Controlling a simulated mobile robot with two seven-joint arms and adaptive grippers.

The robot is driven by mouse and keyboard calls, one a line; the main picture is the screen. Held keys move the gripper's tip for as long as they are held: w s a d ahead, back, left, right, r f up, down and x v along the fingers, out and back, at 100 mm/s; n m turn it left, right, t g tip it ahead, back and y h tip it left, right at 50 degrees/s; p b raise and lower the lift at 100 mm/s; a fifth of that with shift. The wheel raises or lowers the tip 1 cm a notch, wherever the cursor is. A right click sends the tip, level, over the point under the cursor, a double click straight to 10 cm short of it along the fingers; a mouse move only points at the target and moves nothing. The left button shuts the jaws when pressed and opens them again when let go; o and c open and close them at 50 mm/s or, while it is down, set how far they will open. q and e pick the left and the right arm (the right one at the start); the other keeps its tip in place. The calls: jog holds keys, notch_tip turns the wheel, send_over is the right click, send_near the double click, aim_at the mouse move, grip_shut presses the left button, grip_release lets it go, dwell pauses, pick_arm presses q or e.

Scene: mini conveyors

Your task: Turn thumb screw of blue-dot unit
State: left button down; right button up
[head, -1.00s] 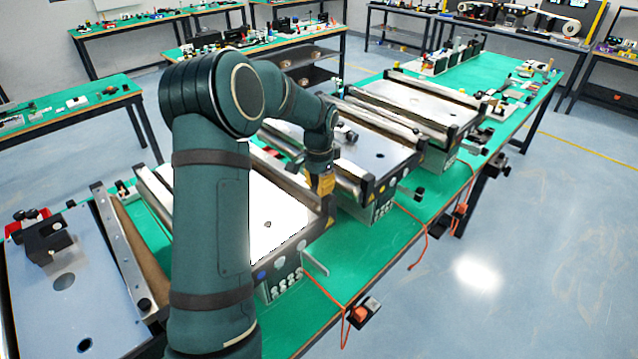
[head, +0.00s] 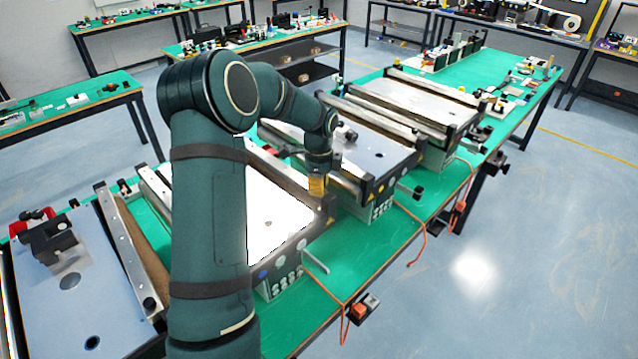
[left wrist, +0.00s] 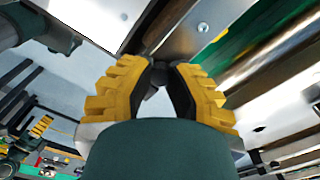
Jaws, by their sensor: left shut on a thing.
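The blue-dot unit is a small conveyor with a white belt (head: 270,222). Its front panel has a blue dot (head: 263,274) beside pale dots and several round knobs. My left gripper (head: 316,186) is at the unit's right rail, near its front end. In the left wrist view, its yellow ridged fingers (left wrist: 160,72) are closed on a small dark thumb screw (left wrist: 158,66) beside a metal rail. The fingers hide most of the screw, and the head view does not show it. What looks like my right gripper (left wrist: 41,126) is small at the wrist view's left edge.
Two more conveyors (head: 375,150) stand to the right on the green table. An orange cable (head: 335,297) and switch box (head: 364,307) hang at the table's front edge.

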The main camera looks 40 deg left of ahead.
pick_arm(q)
jog(key=shift+m, duration=0.6)
jog(key=c, duration=0.8)
grip_release()
jog(key=shift+c, duration=0.2)
notch_tip(320, 180, up, 12)
